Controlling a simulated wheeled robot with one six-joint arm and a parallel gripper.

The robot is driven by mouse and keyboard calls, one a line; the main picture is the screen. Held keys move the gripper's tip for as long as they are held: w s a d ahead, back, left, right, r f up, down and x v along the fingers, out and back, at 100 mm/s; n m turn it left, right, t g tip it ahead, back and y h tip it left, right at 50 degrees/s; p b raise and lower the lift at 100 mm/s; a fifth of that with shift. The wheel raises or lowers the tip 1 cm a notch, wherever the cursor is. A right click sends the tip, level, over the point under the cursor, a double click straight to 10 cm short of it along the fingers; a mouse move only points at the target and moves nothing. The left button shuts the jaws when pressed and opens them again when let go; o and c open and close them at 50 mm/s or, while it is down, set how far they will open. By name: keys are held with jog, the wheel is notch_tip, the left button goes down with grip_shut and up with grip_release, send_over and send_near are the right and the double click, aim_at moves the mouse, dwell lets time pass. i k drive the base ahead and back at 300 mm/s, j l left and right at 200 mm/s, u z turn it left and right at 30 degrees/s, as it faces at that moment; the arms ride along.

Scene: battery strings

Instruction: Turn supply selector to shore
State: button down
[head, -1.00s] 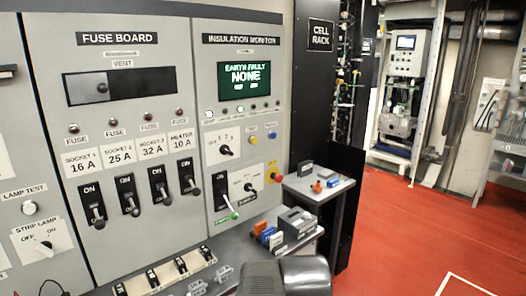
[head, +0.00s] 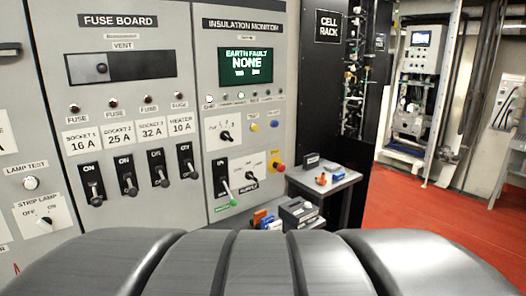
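Large grey links of my own arm fill the bottom edge. My gripper is not in view.
The fuse board (head: 128,60) has several black lever switches. A red button on yellow (head: 276,165) sits right of the lower knob. A small side table (head: 345,181) juts out beside the black cell rack. Red floor (head: 420,222) is open at the right.

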aim_at(249, 175)
jog(key=u, duration=0.1)
jog(key=i+z, duration=0.2)
jog(key=i, duration=0.35)
jog(key=i+j+z, duration=0.2)
jog(key=i, duration=0.35)
